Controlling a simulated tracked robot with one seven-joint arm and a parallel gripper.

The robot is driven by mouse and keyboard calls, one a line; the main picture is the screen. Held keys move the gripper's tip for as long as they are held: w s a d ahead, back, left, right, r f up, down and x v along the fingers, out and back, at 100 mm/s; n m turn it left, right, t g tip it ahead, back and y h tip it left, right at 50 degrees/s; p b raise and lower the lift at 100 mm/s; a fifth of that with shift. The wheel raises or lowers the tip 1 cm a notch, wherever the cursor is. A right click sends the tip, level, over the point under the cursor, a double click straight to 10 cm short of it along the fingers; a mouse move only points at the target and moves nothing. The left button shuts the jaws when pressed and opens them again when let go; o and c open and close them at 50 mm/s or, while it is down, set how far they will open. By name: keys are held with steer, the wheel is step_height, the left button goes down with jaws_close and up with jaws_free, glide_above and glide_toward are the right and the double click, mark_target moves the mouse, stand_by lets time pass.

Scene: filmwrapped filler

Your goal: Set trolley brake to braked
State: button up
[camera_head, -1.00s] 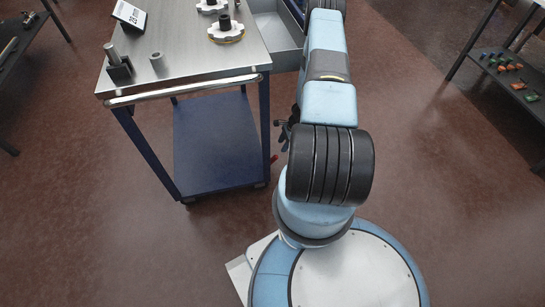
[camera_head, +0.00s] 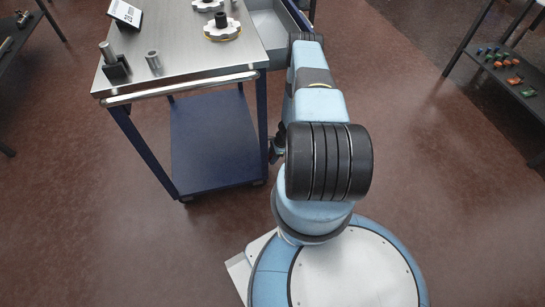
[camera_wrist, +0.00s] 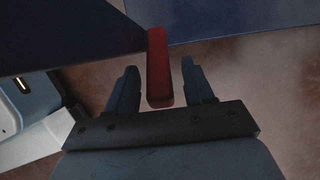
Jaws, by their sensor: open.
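The trolley (camera_head: 215,140) stands left of my arm, with a steel top, dark blue legs and a blue lower shelf. In the wrist view a red brake lever (camera_wrist: 159,68) reaches from the dark blue trolley part toward my gripper (camera_wrist: 160,85). My gripper is open, with one finger on each side of the lever. Gaps show between the lever and both fingers, the right one narrower near the lever's end. In the head view my arm hides most of the gripper beside the trolley's right leg, and the lever cannot be made out there.
On the trolley top (camera_head: 180,50) are a sign (camera_head: 126,14), a black holder with a grey post (camera_head: 113,62), a small grey cylinder (camera_head: 154,61) and white toothed wheels (camera_head: 222,29). A grey drawer (camera_head: 275,32) stands out at its right. A shelf (camera_head: 510,75) with small parts is at right.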

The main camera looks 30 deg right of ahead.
jaws_close()
stand_by(0.5)
